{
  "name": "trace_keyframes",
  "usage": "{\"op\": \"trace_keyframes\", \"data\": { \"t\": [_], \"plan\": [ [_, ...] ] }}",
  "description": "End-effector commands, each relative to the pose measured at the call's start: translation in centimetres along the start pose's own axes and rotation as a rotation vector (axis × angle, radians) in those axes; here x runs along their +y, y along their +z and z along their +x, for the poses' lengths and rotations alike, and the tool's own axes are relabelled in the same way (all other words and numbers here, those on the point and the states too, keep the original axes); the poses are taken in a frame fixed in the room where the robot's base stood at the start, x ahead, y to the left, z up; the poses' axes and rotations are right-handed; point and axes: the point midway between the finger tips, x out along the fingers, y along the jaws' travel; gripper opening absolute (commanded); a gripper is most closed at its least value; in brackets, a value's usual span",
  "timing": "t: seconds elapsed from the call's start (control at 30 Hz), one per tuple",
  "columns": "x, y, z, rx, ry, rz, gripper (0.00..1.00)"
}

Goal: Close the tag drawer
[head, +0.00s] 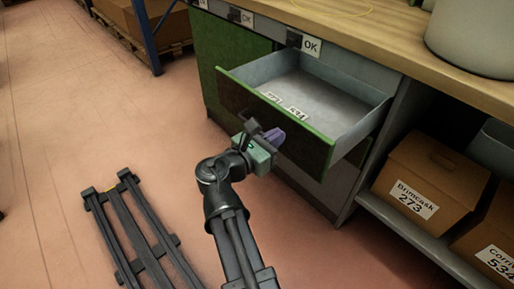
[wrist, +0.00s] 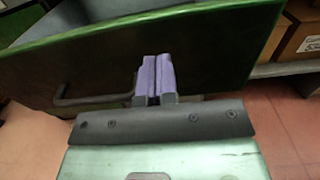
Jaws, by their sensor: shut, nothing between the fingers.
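The tag drawer (head: 334,97) is pulled out of the bench, with a green front edge and a dark front panel. Two small tags (head: 297,113) lie inside it near the front. In the wrist view the dark drawer front (wrist: 215,50) fills the upper part, with a bar handle (wrist: 90,99) left of my fingers. My gripper (head: 274,136) is in front of the drawer front; its purple fingers (wrist: 156,75) are shut together and empty. They point at the panel beside the handle. I cannot tell whether they touch it.
The wooden bench top (head: 400,62) holds a large pale container (head: 470,40). Cardboard boxes (head: 425,180) sit on a low shelf to the right. A dark rail (head: 140,235) lies on the floor to the left. The floor at far left is clear.

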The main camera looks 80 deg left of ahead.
Motion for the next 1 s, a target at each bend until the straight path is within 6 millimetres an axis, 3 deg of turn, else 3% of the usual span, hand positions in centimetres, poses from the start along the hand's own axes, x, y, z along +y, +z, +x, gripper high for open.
{"op": "trace_keyframes", "data": {
  "t": [0.2, 0.73, 1.0],
  "plan": [
    [0.0, 0.0, 2.0, 0.000, 0.000, 0.001, 0.00],
    [0.0, 0.0, 2.9, 0.000, -0.001, 0.001, 0.00],
    [0.1, 0.0, 7.1, 0.000, -0.003, -0.001, 0.00]
  ]
}}
